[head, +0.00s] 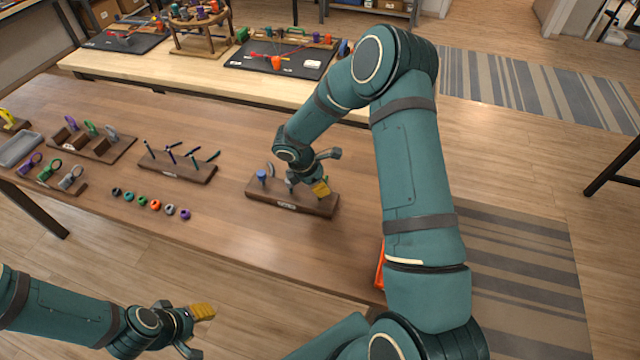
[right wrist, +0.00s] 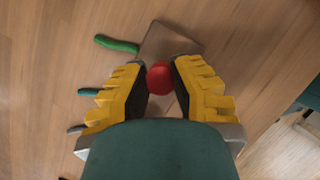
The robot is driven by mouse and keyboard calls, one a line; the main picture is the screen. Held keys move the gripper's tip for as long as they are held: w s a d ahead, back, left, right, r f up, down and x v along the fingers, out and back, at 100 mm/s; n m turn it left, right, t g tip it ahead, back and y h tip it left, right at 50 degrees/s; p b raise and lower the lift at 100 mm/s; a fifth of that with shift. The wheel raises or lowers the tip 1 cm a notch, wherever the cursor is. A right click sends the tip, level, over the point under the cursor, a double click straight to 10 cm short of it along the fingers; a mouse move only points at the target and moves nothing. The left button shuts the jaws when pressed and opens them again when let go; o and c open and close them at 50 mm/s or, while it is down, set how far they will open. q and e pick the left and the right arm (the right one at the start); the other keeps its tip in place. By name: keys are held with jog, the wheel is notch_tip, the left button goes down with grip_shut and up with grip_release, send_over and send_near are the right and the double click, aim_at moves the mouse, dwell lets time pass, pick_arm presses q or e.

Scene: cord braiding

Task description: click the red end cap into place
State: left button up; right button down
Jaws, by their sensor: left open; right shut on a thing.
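The red end cap (right wrist: 159,78) shows as a small, round red piece between the yellow fingers of my right gripper (right wrist: 162,76) in the right wrist view. The gripper is shut on it. In the head view my right gripper hangs over a dark wooden stand (head: 262,197), and I cannot make out the red cap there. A brown block (right wrist: 168,42) lies beyond the cap in the wrist view. Whether the cap touches anything below is unclear. My left gripper (head: 197,331) is open and empty at the lower left, off the table's front edge.
A blue-topped piece (head: 262,177) stands at the stand's left end. Left of it are a rack with dark sticks (head: 178,168), a row of small coloured pieces (head: 155,205) and a rack of rings (head: 90,145). The table front between row and stand is clear.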

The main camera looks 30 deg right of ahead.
jog(key=shift+f+b, duration=0.75)
jog(key=shift+f, duration=0.1)
jog(key=c, duration=0.9)
grip_release()
jog(key=shift+o, duration=0.2)
jog(key=o, duration=0.4)
jog(key=shift+r, duration=0.1)
jog(key=shift+p+v, duration=1.75)
jog(key=shift+v, duration=1.2)
